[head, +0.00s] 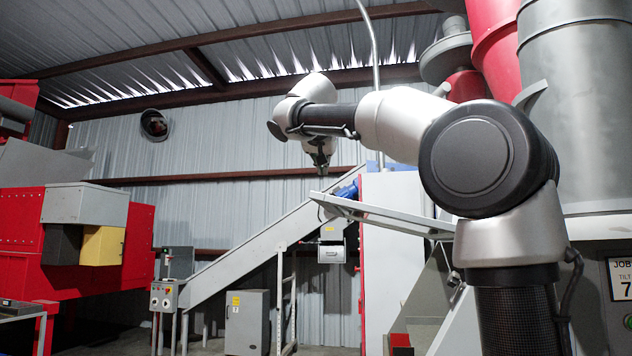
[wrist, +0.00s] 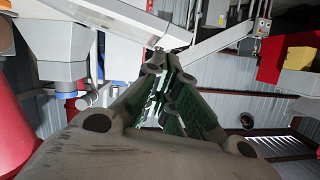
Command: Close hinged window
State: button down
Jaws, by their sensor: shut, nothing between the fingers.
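The hinged window looks to be the light grey framed panel (head: 385,215) that juts out, tilted, from the side of a white and red machine in the head view. It stands open, away from the machine, with its free end to the left. My arm hides part of its right end. My gripper (head: 321,170) is shut and empty, pointing down above the panel's free left end, apart from it as far as I can tell. In the wrist view my gripper (wrist: 164,65) shows its dark green-padded fingers closed together, with a pale frame edge (wrist: 150,27) beyond the tips.
A sloping grey conveyor (head: 250,245) runs up behind the panel. A grey cabinet (head: 247,322) and a control box (head: 164,296) stand below it. A red machine (head: 60,255) is at the left. Large grey and red hoppers (head: 580,110) rise at the right.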

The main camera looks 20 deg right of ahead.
notch_tip(320, 180, up, 4)
jog(key=w+m+t, duration=0.1)
jog(key=w, duration=0.1)
jog(key=w+d+f, duration=0.3)
jog(key=w+f, duration=0.3)
jog(key=w, duration=0.2)
jog(key=shift+f+h, duration=0.2)
jog(key=shift+h, duration=0.1)
jog(key=shift+w, duration=0.1)
